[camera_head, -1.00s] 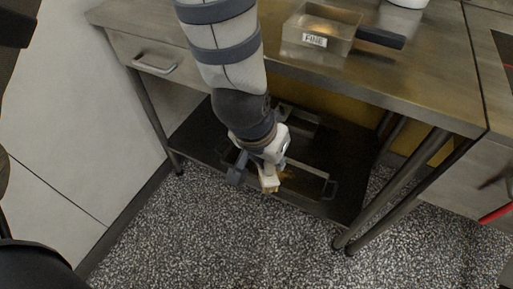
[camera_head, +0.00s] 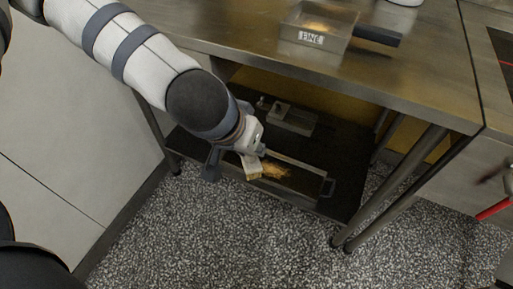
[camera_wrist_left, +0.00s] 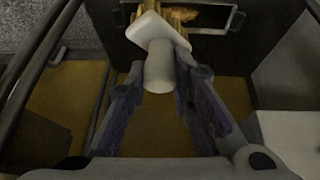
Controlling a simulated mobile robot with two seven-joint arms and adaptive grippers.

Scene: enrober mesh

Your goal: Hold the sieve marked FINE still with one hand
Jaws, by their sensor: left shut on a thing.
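The brush (camera_wrist_left: 158,70) also shows in the left wrist view, with a white block and yellowish bristles. The bristles are at a framed tray with golden crumbs (camera_head: 277,173). My right gripper does not show.
The dark lower shelf (camera_head: 340,150) holds the framed tray (camera_head: 328,187) and a small grey box (camera_head: 292,119). The steel table (camera_head: 420,75) overhangs it, with slanted metal legs (camera_head: 392,188) at right. Speckled floor in front is clear.

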